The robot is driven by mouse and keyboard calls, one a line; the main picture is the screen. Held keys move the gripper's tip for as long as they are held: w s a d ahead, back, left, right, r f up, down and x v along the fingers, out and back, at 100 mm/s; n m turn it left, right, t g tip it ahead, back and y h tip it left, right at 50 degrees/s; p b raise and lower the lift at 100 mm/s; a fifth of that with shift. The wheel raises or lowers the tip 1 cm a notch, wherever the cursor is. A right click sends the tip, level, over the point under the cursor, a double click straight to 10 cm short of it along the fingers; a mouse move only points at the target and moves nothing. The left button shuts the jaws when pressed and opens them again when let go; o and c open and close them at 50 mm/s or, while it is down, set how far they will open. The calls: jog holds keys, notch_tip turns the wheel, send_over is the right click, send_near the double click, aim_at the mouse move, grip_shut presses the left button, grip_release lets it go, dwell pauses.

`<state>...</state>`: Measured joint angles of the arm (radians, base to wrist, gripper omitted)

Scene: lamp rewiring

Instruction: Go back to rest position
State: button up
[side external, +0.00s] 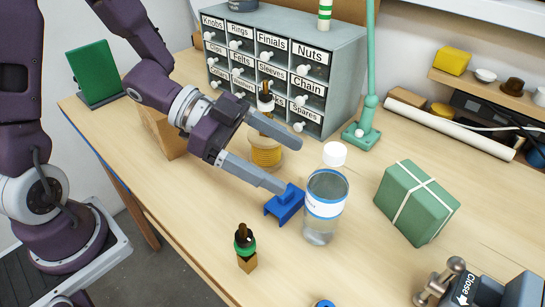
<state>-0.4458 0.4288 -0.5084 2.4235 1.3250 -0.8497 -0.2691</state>
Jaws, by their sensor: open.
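My gripper (279,155) is open, its two grey fingers spread apart over the middle of the workbench. Nothing shows between the fingertips. The lower finger ends just above or beside a small blue bracket-like part (285,205) on the bench; I cannot tell if they touch. A clear jar with a label (322,222) stands right of the blue part, with a white round cap or knob (334,154) behind it. A spool of tan cord (264,152) stands behind the gripper, with a dark-tipped piece (265,98) above it.
A grey labelled drawer cabinet (340,62) stands at the back. A green lamp-like stand (361,134) is beside it. A green box with white string (415,205) sits right, a metal vise (470,290) front right. A small green-and-black piece on a wooden block (245,245) stands in front.

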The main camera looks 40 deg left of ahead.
jog(key=w+a+r+n+t+y, duration=0.2)
jog(key=w+a+r+t+y, duration=0.3)
jog(key=a+r+y, duration=0.35)
jog(key=s+a+n+y, duration=0.5)
jog(key=a, duration=0.2)
jog(key=s+f+n+g+h, duration=0.1)
jog(key=s+n+g, duration=0.3)
jog(key=s, duration=1.1)
jog(key=shift+s+f+n+g, duration=0.3)
jog(key=shift+f+n+g, duration=0.1)
jog(key=shift+n, duration=0.8)
jog(key=shift+h, duration=0.25)
